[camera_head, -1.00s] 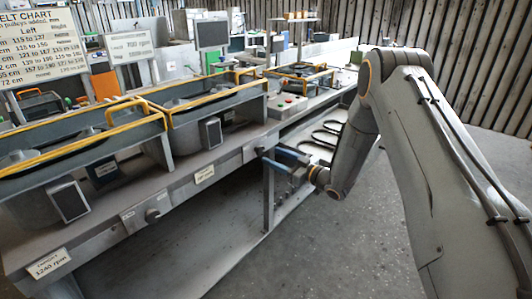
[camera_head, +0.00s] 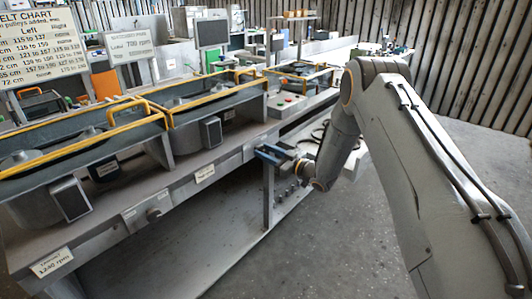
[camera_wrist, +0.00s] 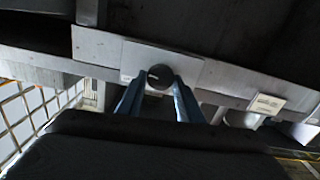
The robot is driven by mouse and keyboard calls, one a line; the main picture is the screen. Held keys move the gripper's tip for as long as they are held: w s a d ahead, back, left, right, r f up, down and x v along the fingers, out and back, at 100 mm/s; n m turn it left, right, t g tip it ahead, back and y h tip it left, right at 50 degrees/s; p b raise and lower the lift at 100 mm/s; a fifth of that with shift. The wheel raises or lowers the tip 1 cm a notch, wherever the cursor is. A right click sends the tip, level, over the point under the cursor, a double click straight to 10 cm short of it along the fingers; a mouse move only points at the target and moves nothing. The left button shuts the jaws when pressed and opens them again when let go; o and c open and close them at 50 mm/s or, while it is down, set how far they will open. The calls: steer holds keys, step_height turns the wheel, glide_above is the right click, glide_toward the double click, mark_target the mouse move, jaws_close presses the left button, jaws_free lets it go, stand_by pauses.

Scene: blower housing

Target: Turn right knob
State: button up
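The right knob (camera_wrist: 160,76) is dark and round, on a pale plate (camera_wrist: 117,52) on the bench's front rail. In the wrist view it shows between the blue fingertips of my gripper (camera_wrist: 159,82). The fingers are apart, one on each side of the knob; I cannot tell whether they touch it. In the head view my gripper (camera_head: 266,154) is at the bench's front edge, and I cannot make out the right knob there. Another knob (camera_head: 153,214) sits on the rail further left.
The long grey bench (camera_head: 110,222) carries blower housings with yellow frames (camera_head: 221,83). A white label (camera_head: 205,173) is on the rail left of my gripper. A bench leg (camera_head: 268,195) stands below it. The floor (camera_head: 330,240) in front is clear.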

steer(key=shift+f+n, duration=0.1)
steer(key=shift+n, duration=0.3)
steer(key=n+b, duration=0.3)
steer(key=n, duration=0.3)
steer(key=n+b, duration=0.4)
steer(key=n, duration=0.2)
steer(key=n+b, duration=0.3)
steer(key=n, duration=0.3)
steer(key=shift+s+a+f+b, duration=0.15)
steer(key=shift+s+f+b, duration=0.1)
steer(key=shift+b, duration=0.15)
steer(key=shift+n, duration=0.4)
steer(key=o, duration=1.1)
steer(key=shift+c, duration=0.2)
